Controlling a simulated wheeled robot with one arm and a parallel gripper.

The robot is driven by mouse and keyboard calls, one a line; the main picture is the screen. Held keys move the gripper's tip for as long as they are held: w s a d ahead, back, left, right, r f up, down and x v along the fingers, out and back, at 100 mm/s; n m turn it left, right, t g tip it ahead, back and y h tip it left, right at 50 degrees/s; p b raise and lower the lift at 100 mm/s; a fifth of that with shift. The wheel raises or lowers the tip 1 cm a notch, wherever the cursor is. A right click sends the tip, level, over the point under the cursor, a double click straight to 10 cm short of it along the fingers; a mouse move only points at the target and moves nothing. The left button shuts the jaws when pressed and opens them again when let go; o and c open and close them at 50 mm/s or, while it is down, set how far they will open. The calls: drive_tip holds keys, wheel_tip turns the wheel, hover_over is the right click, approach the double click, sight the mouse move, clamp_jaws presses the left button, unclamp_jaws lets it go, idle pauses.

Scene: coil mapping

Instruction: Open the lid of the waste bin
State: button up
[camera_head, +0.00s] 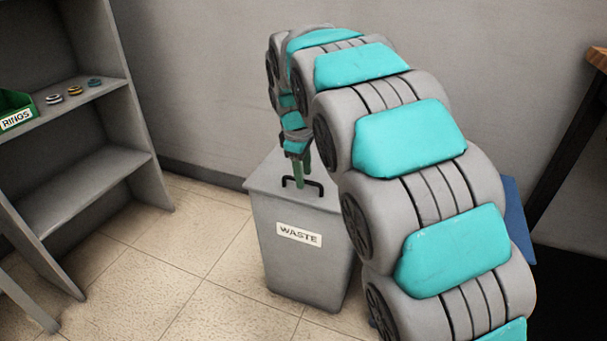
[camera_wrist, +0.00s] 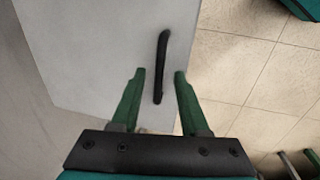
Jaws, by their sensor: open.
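The grey waste bin (camera_head: 303,253) with a white WASTE label (camera_head: 299,234) stands on the floor against the wall. Its flat grey lid (camera_head: 265,178) is shut and has a black handle (camera_head: 309,184) near the front edge. My gripper (camera_head: 303,176) points down over the lid at the handle. In the wrist view my gripper (camera_wrist: 159,72) has its two green fingers apart, one on each side of the black handle (camera_wrist: 161,66). The fingers are open, with gaps to the handle. I cannot tell how far the tips are above the lid.
A grey shelf unit (camera_head: 110,180) stands at the left, with several small rings (camera_head: 75,90) and a green RINGS bin (camera_head: 14,108). A blue object (camera_head: 514,215) is partly hidden behind my arm. The tiled floor (camera_head: 180,265) left of the waste bin is clear.

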drive_tip(key=shift+f, duration=0.3)
drive_tip(key=shift+c, duration=0.3)
clamp_jaws()
idle(0.9)
